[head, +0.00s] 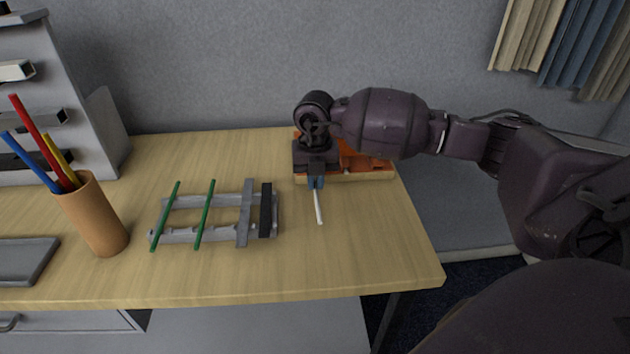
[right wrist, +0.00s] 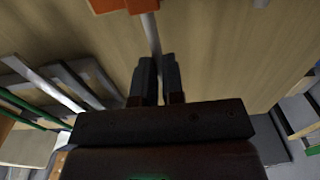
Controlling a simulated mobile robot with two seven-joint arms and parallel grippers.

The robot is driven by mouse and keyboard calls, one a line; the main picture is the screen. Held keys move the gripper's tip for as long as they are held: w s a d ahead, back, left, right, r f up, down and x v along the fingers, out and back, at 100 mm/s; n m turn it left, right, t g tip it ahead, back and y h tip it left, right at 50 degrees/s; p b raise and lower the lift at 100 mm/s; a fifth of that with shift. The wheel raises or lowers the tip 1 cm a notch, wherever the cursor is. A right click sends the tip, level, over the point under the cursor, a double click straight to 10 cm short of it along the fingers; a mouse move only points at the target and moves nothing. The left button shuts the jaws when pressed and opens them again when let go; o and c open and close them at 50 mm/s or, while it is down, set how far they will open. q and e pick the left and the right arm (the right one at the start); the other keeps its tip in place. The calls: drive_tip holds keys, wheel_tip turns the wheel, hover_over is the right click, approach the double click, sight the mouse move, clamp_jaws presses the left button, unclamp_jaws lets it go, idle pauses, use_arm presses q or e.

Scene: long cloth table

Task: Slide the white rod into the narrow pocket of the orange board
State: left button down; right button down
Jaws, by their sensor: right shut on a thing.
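The white rod (head: 319,207) is held in my right gripper (head: 316,183), and one end sticks out toward the table's front. The right wrist view shows the rod (right wrist: 151,36) between the two dark fingers (right wrist: 157,68), reaching toward an orange part (right wrist: 122,3) at the top edge. The orange board (head: 368,163) lies at the back right of the table, partly hidden behind my right gripper and arm. Its narrow pocket cannot be made out, and I cannot tell whether the rod touches the board. My left gripper is not in view.
A grey rack (head: 245,212) with two green rods (head: 205,214) and a black bar (head: 266,210) lies left of the white rod. A brown cup (head: 97,222) of coloured sticks and a grey tray (head: 22,262) stand farther left. The table's front right is clear.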

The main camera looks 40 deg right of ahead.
drive_tip(key=shift+w+d+b, duration=0.35)
drive_tip(key=shift+w+d, duration=0.15)
drive_tip(key=shift+w, duration=0.25)
drive_tip(key=shift+w+d+b, duration=0.35)
drive_tip(key=shift+w+d, duration=0.1)
drive_tip(key=shift+w, duration=0.3)
drive_tip(key=c, duration=1.1)
unclamp_jaws()
drive_tip(key=shift+c, duration=0.2)
drive_tip(key=shift+r, duration=0.1)
wheel_tip(320, 180, up, 11)
drive_tip(key=p, duration=0.1)
drive_tip(key=shift+f, duration=0.2)
